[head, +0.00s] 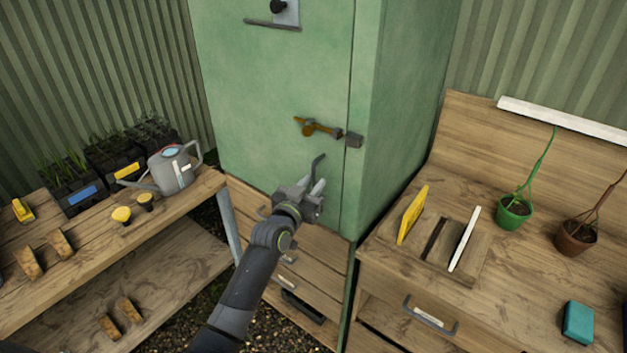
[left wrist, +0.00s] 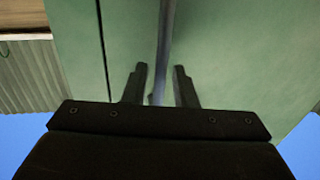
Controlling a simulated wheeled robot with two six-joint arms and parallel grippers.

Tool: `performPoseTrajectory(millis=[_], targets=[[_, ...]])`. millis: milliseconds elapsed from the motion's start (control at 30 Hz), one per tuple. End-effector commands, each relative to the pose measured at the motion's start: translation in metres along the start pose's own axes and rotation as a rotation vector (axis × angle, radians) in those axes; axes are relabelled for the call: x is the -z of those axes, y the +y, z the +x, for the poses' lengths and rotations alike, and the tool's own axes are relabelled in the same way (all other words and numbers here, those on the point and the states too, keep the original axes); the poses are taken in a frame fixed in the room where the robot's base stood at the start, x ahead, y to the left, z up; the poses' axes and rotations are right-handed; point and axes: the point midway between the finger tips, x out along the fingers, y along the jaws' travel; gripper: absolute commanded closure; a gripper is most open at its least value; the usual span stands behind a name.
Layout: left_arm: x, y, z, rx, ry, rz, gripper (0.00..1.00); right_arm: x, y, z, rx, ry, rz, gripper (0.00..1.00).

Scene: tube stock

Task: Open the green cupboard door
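The green cupboard door (head: 270,80) looks shut, its edge seam running down to the right of the brass-coloured latch (head: 320,128). The latch lies nearly level, with its right end close to a grey catch (head: 353,140); I cannot tell whether they engage. My left gripper (head: 317,186) is at the lower part of the door, below the latch. In the left wrist view, a grey upright bar (left wrist: 165,45), seemingly the door handle, passes between the open fingers (left wrist: 160,86), with a gap on each side. Its upper end (head: 318,163) shows above the gripper. My right gripper is out of view.
Wooden drawers (head: 310,270) are below the door. A shelf bench with a grey watering can (head: 175,168) and seedling trays stands left. A wooden workbench (head: 385,250) with a yellow item (head: 412,215) and green pot (head: 514,212) stands right.

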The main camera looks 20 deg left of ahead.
Motion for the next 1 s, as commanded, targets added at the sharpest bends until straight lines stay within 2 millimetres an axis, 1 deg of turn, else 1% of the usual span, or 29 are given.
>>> performPoseTrajectory(millis=[133, 467, 500, 600, 700, 1000], targets=[[0.0005, -0.0002, 0.0089, 0.0, 0.0, 0.001, 0.75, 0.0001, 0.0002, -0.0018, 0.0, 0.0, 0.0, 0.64], [-0.0001, -0.0003, 0.0113, 0.001, 0.0, 0.001, 0.75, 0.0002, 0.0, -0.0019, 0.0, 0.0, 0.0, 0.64], [-0.0001, -0.0003, 0.0112, 0.001, 0.0, 0.001, 0.76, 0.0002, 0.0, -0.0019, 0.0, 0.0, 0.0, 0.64], [0.0, -0.0003, 0.0112, 0.001, 0.0, 0.001, 0.89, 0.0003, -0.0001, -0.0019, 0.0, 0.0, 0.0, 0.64], [0.0, -0.0003, 0.0111, 0.001, 0.0, 0.001, 1.0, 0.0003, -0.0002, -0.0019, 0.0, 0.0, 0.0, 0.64], [-0.0002, -0.0004, 0.0109, 0.0, 0.0, 0.0, 1.0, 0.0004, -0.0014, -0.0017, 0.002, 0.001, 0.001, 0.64]])
